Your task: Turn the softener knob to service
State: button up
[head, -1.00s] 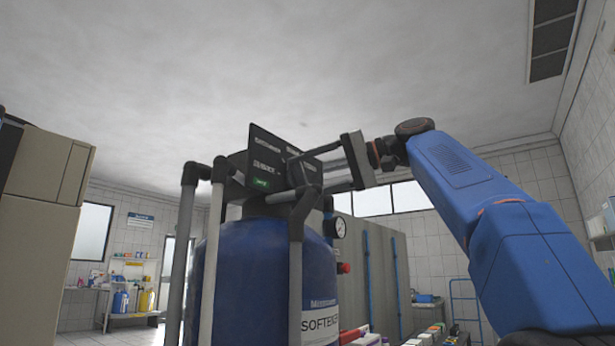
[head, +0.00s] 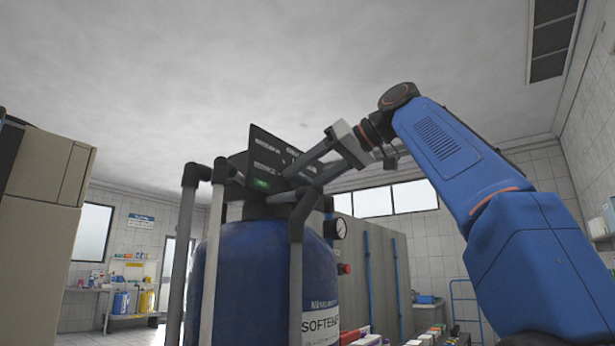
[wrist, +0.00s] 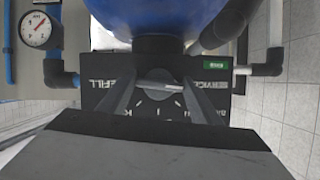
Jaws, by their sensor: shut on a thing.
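The softener (head: 265,265) is a blue tank with a dark control head and a black labelled panel (head: 265,150) on top. In the wrist view the panel (wrist: 105,98) appears upside down, with SERVICE at the right and REFILL at the left. The grey round knob (wrist: 160,104) sits in its middle with a pale bar across it. My gripper (head: 292,179) reaches the panel from the right, tilted. In the wrist view its fingers (wrist: 160,92) stand on both sides of the knob, shut on it. The exact contact and the knob's pointer direction are unclear.
Grey pipes (head: 190,250) rise at the tank's left and front. A pressure gauge (head: 340,228) and a red button (head: 345,269) are to the right, before a grey cabinet (head: 385,275). A beige cabinet (head: 45,220) stands at the left. The space above the softener is clear.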

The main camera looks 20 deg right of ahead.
jog(key=shift+n+h, duration=0.4)
dwell(0.4)
jog(key=o, duration=1.1)
